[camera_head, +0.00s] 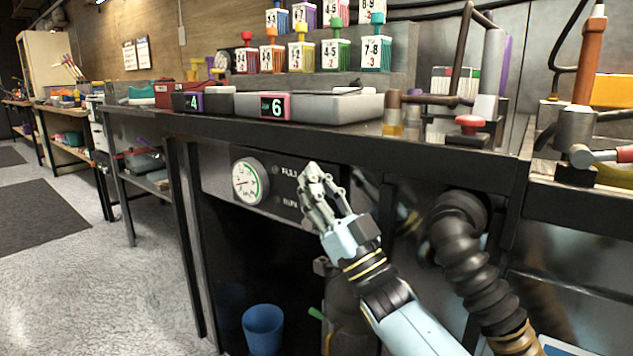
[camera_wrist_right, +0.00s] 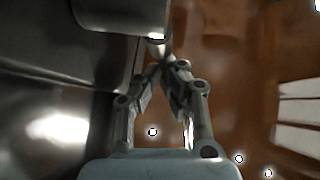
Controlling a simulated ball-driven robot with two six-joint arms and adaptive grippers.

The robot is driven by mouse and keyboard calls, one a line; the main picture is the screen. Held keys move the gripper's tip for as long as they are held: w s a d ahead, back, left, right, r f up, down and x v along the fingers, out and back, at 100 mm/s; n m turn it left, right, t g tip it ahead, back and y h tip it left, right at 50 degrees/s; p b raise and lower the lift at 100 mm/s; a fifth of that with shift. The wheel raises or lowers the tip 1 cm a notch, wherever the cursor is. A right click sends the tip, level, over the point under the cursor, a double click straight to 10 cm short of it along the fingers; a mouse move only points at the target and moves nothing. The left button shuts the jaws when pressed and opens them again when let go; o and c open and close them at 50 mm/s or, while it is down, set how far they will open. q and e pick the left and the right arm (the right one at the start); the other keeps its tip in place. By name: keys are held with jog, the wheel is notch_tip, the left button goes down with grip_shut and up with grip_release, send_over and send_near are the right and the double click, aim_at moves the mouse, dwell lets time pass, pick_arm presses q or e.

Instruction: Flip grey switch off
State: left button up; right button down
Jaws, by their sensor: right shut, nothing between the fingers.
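My right gripper (camera_head: 312,172) is shut and empty, with its fingertips in front of the dark control panel (camera_head: 222,183) under the bench top. It also shows in the right wrist view (camera_wrist_right: 165,66), fingertips together. I cannot make out the grey switch clearly; the gripper covers part of the panel to the right of the labels. In the right wrist view a grey rounded block (camera_wrist_right: 120,14) lies just beyond the fingertips, and I cannot tell what it is or whether they touch. My left gripper is not in view.
A round white gauge (camera_head: 249,182) is on the panel, left of the gripper. A ribbed black hose (camera_head: 468,255) hangs right of my arm. A blue cup (camera_head: 263,328) stands below.

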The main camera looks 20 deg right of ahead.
jog(key=shift+f, duration=0.1)
dwell(0.3)
jog(key=v, duration=1.2)
